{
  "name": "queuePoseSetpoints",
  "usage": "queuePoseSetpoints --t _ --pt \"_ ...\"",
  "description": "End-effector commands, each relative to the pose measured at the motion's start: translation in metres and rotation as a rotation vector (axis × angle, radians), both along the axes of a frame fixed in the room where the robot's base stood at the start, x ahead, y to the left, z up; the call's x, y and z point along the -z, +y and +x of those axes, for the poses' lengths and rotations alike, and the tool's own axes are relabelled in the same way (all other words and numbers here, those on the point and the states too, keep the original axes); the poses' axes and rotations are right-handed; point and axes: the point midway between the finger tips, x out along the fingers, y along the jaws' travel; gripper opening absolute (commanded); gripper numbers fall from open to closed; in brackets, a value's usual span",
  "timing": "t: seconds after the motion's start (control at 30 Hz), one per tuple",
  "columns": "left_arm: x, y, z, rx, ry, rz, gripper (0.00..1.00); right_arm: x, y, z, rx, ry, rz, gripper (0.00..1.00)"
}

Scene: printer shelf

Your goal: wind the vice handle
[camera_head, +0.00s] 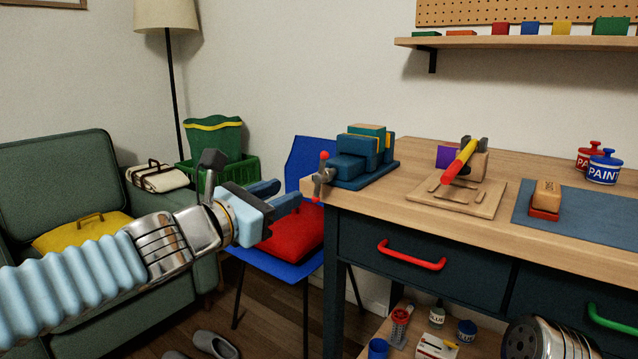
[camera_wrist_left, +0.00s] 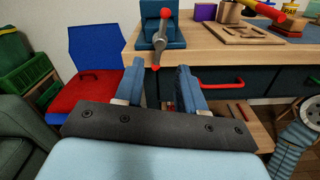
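The blue vice (camera_head: 352,165) is at the left end of the wooden workbench, with a teal and tan block at its top. Its handle (camera_head: 322,178) is a grey bar with red ball ends, tilted near upright at the vice's left front. The handle (camera_wrist_left: 160,42) also shows in the left wrist view, beyond my fingers. My left gripper (camera_head: 288,194) is open and empty, left of the handle and slightly below it, apart from it. In the left wrist view the two fingers of my left gripper (camera_wrist_left: 160,72) stand apart with nothing between them. My right gripper is out of view.
The workbench (camera_head: 468,222) carries a wooden board (camera_head: 485,202) with a red-and-yellow-handled tool, a blue mat (camera_head: 580,215) and paint tins (camera_head: 604,168). A red drawer handle (camera_head: 411,256) sticks out in front. A blue chair (camera_head: 305,262) with a red cushion stands below my left gripper.

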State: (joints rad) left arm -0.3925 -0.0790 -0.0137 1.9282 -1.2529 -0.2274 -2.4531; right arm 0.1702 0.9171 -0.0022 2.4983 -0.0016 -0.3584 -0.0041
Motion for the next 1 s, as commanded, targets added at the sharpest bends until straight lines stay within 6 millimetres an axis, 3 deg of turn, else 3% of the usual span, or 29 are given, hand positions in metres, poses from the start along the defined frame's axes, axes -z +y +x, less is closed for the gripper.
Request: queuePoseSetpoints --t 0.3,0.5,0.9,1.0 --pt "0.001 -0.044 0.06 0.001 0.005 -0.001 0.39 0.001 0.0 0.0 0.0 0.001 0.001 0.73" --pt "0.0 -0.061 0.084 0.002 0.005 -0.003 0.39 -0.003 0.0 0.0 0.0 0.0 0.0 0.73" --pt "0.001 -0.067 0.091 0.0 0.005 -0.004 0.39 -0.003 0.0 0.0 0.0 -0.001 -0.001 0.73" --pt "0.001 -0.066 0.091 0.0 0.005 -0.004 0.26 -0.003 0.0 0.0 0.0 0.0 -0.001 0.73"
